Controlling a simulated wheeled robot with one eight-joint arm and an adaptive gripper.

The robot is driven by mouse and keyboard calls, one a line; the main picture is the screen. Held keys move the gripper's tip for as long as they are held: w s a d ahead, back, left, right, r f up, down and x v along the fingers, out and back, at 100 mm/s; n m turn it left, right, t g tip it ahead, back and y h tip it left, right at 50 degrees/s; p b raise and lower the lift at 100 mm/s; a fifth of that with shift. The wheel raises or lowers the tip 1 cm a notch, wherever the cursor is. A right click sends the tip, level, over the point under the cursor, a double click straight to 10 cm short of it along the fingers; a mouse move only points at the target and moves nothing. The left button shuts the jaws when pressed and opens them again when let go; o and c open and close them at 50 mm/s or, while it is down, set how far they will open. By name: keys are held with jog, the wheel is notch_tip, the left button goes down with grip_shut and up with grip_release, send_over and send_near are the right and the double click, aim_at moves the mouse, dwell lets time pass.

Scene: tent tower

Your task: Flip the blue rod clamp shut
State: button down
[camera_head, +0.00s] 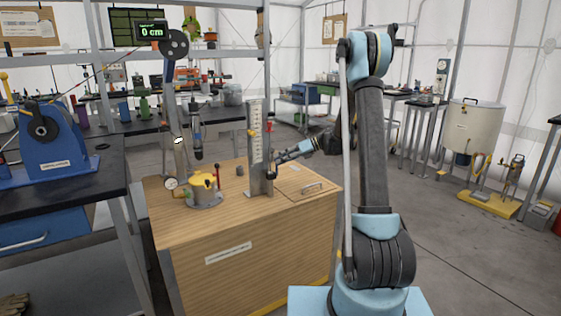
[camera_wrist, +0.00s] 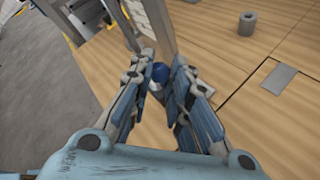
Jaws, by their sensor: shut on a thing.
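The blue rod clamp shows only as a round blue knob (camera_wrist: 160,72) between my fingertips in the wrist view. It sits beside the foot of a grey upright, and the fingers hide the rest of it. My gripper (camera_wrist: 158,84) is shut on this knob, with one finger on each side. In the head view my gripper (camera_head: 274,162) reaches in from the right, close against the upright stand with a scale (camera_head: 255,150). The clamp is too small and hidden to make out there, and I cannot tell its angle.
The stand is on a wooden cabinet (camera_head: 230,245). A yellow-topped device (camera_head: 203,188) with a red-tipped lever stands to its left, with a small grey cylinder (camera_head: 240,170) between; the cylinder also shows in the wrist view (camera_wrist: 247,23). The right part of the cabinet top has a handled hatch (camera_head: 312,187).

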jog(key=c, duration=1.5)
grip_release()
jog(key=shift+a, duration=0.25)
jog(key=shift+d, duration=0.1)
jog(key=shift+d, duration=0.15)
jog(key=v, duration=1.1)
jog(key=shift+d, duration=0.35)
